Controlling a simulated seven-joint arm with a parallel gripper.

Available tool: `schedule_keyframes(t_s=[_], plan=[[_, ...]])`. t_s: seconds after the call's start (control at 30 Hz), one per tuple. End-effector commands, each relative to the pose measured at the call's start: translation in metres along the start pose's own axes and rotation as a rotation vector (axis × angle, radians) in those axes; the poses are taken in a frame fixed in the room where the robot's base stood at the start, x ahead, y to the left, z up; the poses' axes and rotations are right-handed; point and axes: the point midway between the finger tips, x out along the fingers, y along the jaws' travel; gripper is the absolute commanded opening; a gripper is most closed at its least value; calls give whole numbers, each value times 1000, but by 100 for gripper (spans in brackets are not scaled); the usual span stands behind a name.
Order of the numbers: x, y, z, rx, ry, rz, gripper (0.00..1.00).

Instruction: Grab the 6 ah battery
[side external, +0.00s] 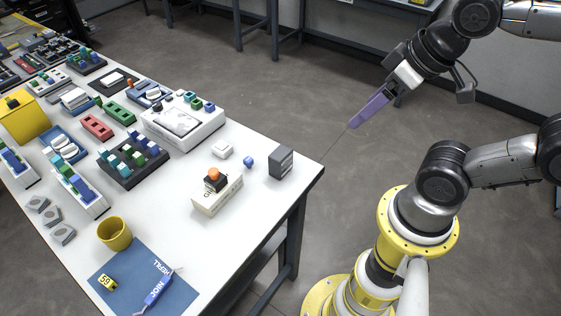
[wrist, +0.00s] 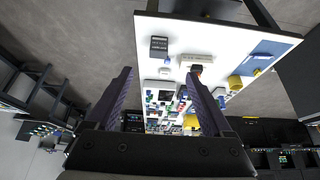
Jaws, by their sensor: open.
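A dark grey block (side external: 281,163) stands at the near right corner of the white table; it looks like the battery, but I cannot read a 6 ah label. In the wrist view it shows as a dark box (wrist: 159,46) with small pale markings, near the table's edge. My gripper (side external: 353,124) has purple fingers and hangs in the air to the right of the table, above and apart from the block. In the wrist view my gripper (wrist: 159,75) is open, with a wide empty gap between its fingers.
A yellow cup (side external: 114,233) and blue mat (side external: 185,290) lie nearer. Many devices crowd the table's left. The air around my gripper is clear.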

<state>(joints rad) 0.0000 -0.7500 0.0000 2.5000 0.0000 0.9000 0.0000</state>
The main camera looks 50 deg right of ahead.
Motion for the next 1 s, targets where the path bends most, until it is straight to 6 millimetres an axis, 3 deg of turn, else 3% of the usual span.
schedule_keyframes(t_s=[0.17, 0.27, 0.47, 0.63, 0.87, 1.0], plan=[[0, 0, 0, -40, 0, 0, 85], [0, -1, 0, -157, -2, -5, 85], [-10, -11, -23, -549, 25, -48, 85], [-3, -19, -53, -878, 8, -111, 85], [34, -20, -100, -1273, -16, -246, 85], [80, -11, -126, -1468, -17, -369, 85]])
